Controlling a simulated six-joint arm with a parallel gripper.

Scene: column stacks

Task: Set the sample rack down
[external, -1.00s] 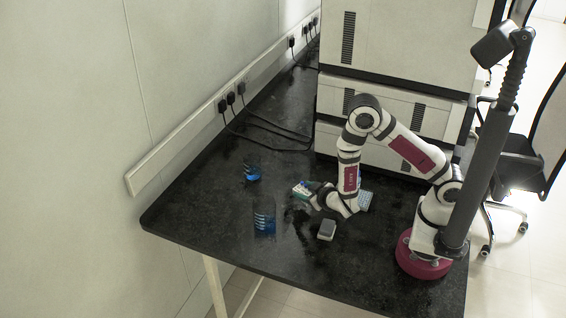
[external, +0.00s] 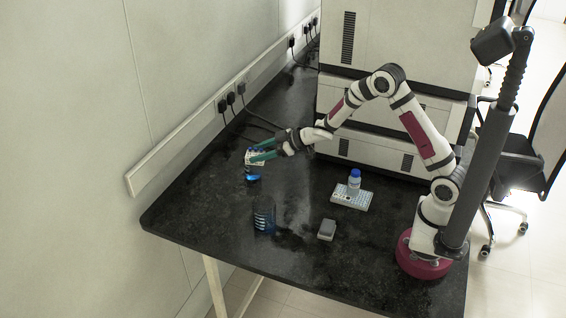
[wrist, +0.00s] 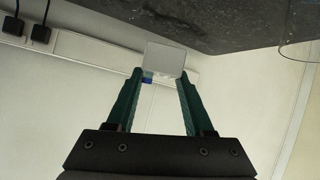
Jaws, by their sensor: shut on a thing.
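The sample rack (external: 254,158) is a small pale block with blue tops showing above it, in the external view. My gripper (external: 263,151) is shut on it with its green fingers and holds it level with the wall side of the bench, in front of or above a blue stand (external: 253,175). The gap under the rack is hard to judge. In the wrist view the rack (wrist: 165,58) shows as a pale grey plate between the fingertips (wrist: 160,76), with a bit of blue below it. The fingers hide part of the rack.
A clear holder with blue levels (external: 264,220) stands nearer the front edge. A grey block (external: 327,229) lies in front. The black bench (external: 210,215) is bare at left.

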